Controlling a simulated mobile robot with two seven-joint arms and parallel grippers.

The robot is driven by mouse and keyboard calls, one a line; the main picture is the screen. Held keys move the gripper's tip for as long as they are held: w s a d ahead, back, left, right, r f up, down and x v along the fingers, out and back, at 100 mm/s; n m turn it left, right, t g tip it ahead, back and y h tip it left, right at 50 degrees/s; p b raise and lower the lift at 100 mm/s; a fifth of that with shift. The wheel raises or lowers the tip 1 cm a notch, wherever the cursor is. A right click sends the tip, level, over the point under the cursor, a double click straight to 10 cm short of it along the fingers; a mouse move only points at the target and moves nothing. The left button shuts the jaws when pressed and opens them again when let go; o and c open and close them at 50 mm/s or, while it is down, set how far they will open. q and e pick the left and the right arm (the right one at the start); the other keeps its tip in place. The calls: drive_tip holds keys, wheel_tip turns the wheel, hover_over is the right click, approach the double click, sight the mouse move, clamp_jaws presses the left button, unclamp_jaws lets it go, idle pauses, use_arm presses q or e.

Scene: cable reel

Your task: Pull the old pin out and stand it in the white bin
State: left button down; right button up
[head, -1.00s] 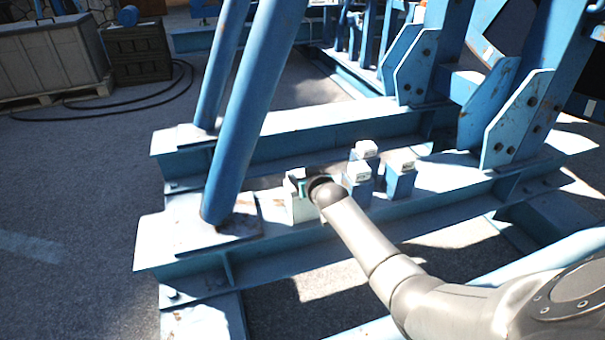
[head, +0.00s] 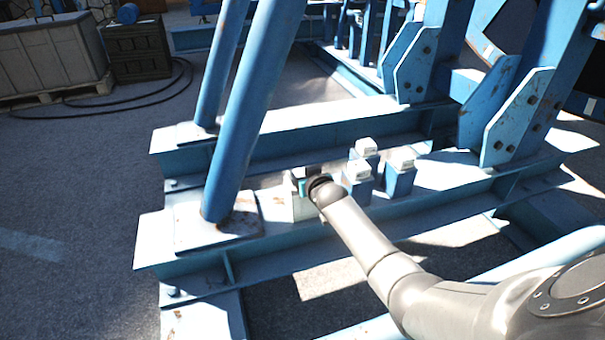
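A small white box (head: 303,210), which looks like the white bin, stands on the near blue beam, right of the thick slanted tube. My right gripper (head: 303,184) is at the top of this box, partly hidden by my wrist. Its fingers are too small and covered to tell whether they are open or shut. I cannot make out the old pin; it may be hidden by the gripper or the box. My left gripper is not in view.
Several blue blocks with white tops (head: 399,178) stand on the beam just right of my wrist. The slanted blue tube (head: 245,110) rises close on the left. Blue frame plates (head: 515,120) stand at right. Open asphalt lies at left, with crates (head: 138,50) behind.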

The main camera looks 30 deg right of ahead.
drive_tip(key=o, duration=0.5)
drive_tip(key=shift+o, duration=0.2)
drive_tip(key=shift+f, duration=0.1)
drive_tip(key=shift+s+a+r+p, duration=0.15)
drive_tip(key=shift+s+r+p, duration=0.15)
drive_tip(key=shift+s+p, duration=0.3)
drive_tip(key=p+v, duration=0.9)
drive_tip(key=v, duration=0.5)
drive_tip(key=shift+a, duration=0.1)
